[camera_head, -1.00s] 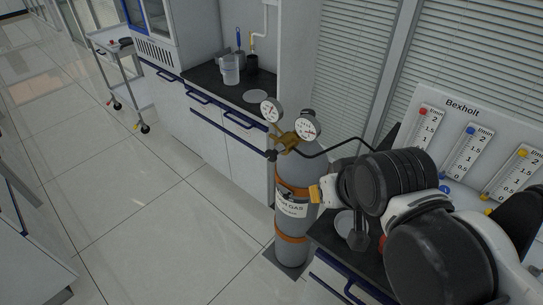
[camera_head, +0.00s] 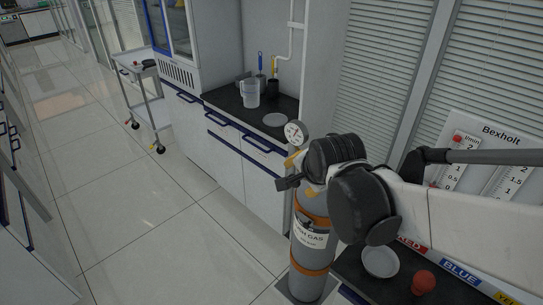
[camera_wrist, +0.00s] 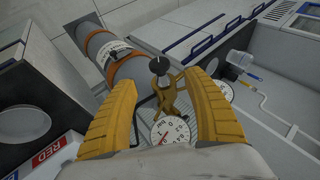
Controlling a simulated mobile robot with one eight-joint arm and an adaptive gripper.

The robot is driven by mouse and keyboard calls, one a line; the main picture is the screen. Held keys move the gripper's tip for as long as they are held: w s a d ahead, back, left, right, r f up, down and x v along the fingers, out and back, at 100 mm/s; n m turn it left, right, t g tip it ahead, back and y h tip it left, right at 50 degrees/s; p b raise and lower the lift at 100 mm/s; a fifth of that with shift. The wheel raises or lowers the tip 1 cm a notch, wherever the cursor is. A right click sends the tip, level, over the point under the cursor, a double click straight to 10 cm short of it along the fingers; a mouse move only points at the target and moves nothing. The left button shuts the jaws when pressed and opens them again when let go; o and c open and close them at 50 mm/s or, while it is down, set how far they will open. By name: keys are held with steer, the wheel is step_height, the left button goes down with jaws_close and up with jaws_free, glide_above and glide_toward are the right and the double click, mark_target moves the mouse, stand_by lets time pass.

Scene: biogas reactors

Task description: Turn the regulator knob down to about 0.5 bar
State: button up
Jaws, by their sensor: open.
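The regulator knob (camera_wrist: 158,65) is small and black; in the wrist view it sits beyond and between my fingertips. The brass regulator body (camera_wrist: 170,92) is behind it. A white pressure gauge (camera_wrist: 170,131) faces the wrist camera, partly cut off by my gripper; its reading is too small to tell. A second gauge (camera_wrist: 225,90) is beside the right finger and also shows in the head view (camera_head: 295,132). My gripper (camera_wrist: 159,79) is open, its yellow fingers apart on either side of the regulator. In the head view my arm hides much of the regulator.
The grey gas cylinder (camera_head: 311,262) with orange bands stands beside the dark bench (camera_head: 350,262). A white dish (camera_head: 380,262) and a red knob (camera_head: 424,282) are on that bench. The flowmeter panel (camera_head: 480,150) is behind my arm. A counter with a beaker (camera_head: 250,93) is behind.

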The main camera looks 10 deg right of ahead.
mark_target(293, 186)
steer(key=b+x, duration=0.5)
steer(key=x, duration=0.5)
steer(key=shift+f, duration=0.15)
steer(key=shift+s, duration=0.1)
steer(key=c, duration=1.3)
